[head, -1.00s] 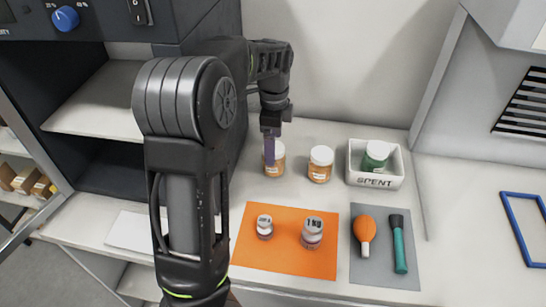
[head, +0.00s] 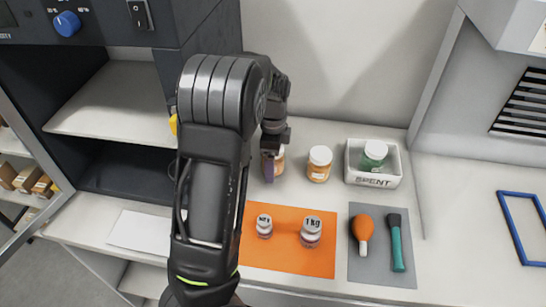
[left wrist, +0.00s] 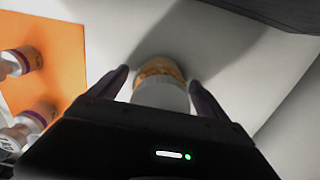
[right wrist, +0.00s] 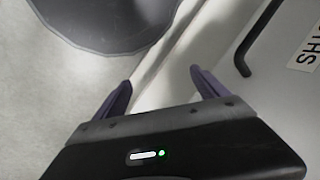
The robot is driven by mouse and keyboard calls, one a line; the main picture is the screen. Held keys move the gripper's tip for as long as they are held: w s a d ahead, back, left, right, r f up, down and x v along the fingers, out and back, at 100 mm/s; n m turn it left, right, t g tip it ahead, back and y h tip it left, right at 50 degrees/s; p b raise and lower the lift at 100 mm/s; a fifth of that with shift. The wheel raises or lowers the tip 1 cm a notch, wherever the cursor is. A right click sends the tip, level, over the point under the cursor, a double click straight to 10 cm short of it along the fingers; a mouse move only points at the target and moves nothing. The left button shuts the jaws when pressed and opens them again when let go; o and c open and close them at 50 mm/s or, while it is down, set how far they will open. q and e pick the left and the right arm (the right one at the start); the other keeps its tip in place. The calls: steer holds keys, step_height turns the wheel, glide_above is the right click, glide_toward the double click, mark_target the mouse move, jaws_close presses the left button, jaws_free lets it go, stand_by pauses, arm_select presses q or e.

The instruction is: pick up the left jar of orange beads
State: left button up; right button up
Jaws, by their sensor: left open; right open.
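The left jar of orange beads (head: 279,160) stands on the white table, partly hidden behind my left gripper (head: 268,170). In the left wrist view the jar (left wrist: 160,85), with a white lid, is between the two open fingers of my left gripper (left wrist: 158,85), with the fingers on either side of it. I cannot tell whether a finger touches it. A second jar of orange beads (head: 319,164) with a white lid stands to its right. My right gripper (right wrist: 160,90) is open and empty in the right wrist view, away from the jars.
A white bin marked SPENT (head: 373,181) holds a green jar (head: 374,155). A grey mat (head: 376,278) bears an orange bulb (head: 362,232) and a teal-handled brush (head: 398,245). A dark cabinet stands left.

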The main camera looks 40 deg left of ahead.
stand_by(0.6)
arm_select(q)
steer(key=c, duration=1.7)
steer(key=shift+w, duration=0.1)
